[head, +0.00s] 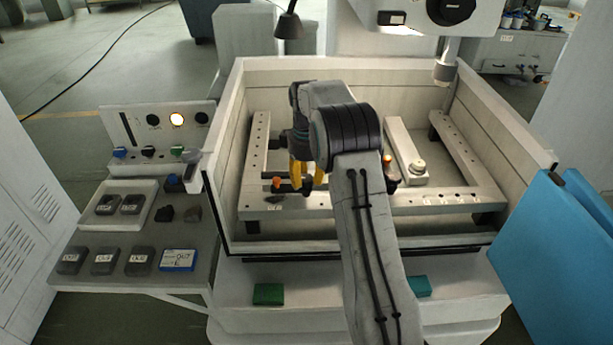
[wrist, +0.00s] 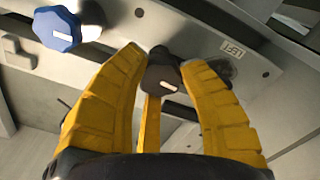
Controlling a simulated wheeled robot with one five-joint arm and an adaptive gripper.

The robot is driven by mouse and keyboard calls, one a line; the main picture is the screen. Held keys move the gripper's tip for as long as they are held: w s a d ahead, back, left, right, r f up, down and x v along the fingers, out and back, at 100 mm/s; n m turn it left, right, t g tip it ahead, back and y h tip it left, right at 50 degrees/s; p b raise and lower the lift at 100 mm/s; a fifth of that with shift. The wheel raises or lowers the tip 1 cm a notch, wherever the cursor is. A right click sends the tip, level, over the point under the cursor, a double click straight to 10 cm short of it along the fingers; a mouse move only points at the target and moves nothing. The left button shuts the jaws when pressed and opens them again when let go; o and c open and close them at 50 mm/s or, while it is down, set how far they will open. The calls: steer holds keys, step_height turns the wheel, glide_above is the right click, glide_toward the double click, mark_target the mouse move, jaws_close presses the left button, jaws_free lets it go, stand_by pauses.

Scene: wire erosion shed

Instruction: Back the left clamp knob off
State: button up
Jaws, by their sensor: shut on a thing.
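The left clamp knob (wrist: 163,76) is dark with a white pointer line, beside a plate marked LEFT (wrist: 232,49) in the wrist view. My gripper (wrist: 162,62) has its yellow fingers closed around this knob. In the head view my gripper (head: 307,181) reaches down to the front left of the work frame (head: 345,203). The fingers and wrist hide most of the knob there. The white line points slantwise in the wrist view.
A blue knob (wrist: 57,28) shows at upper left in the wrist view. An orange-tipped part (head: 277,183) stands just left of my fingers. The tank walls (head: 225,165) enclose the frame. A side shelf (head: 205,258) with dark blocks is at left; blue panels (head: 550,250) stand at right.

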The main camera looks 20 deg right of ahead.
mark_target(306, 178)
steer(key=shift+f, duration=0.15)
stand_by(0.4)
steer(key=o, duration=1.2)
step_height(306, 178, up, 12)
stand_by(0.6)
